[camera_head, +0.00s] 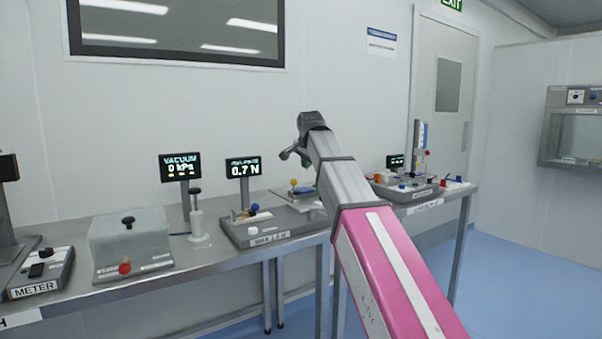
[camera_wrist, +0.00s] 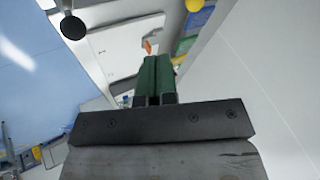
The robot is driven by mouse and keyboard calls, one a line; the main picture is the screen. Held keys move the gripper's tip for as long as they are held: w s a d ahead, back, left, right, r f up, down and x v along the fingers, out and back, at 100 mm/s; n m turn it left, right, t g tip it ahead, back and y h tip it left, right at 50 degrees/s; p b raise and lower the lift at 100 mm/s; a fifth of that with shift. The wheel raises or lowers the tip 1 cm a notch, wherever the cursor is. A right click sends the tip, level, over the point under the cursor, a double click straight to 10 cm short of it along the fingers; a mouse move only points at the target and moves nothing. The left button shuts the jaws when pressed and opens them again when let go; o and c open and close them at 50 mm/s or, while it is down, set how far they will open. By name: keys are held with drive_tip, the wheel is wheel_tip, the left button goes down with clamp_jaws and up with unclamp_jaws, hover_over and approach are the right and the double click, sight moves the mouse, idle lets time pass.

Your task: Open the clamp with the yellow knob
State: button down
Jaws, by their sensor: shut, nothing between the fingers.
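The yellow knob (camera_head: 294,182) shows in the head view on a small fixture at the right part of the bench station, left of my arm. A yellow ball (camera_wrist: 194,5), which looks like the same knob, is cut by the top edge of the wrist view. The rest of the clamp is small and its lever position cannot be told. My gripper (camera_head: 290,153) is above and slightly left of the yellow knob in the head view. In the wrist view, my gripper's green fingers (camera_wrist: 153,75) are together and empty, apart from the yellow ball.
A black ball (camera_wrist: 73,27) on a stem stands at upper left in the wrist view. The station with the "0.7 N" display (camera_head: 243,168) has a blue knob (camera_head: 255,207). A grey box (camera_head: 130,240) and a vacuum display (camera_head: 181,167) stand left; another station (camera_head: 405,190) stands right.

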sight(296, 181)
drive_tip(key=w+a+f, duration=0.3)
drive_tip(key=w+f, duration=0.5)
drive_tip(key=shift+a+f, duration=0.2)
drive_tip(key=shift+w, duration=0.15)
drive_tip(key=shift+w+a+r, duration=0.1)
drive_tip(key=shift+w+a, duration=0.45)
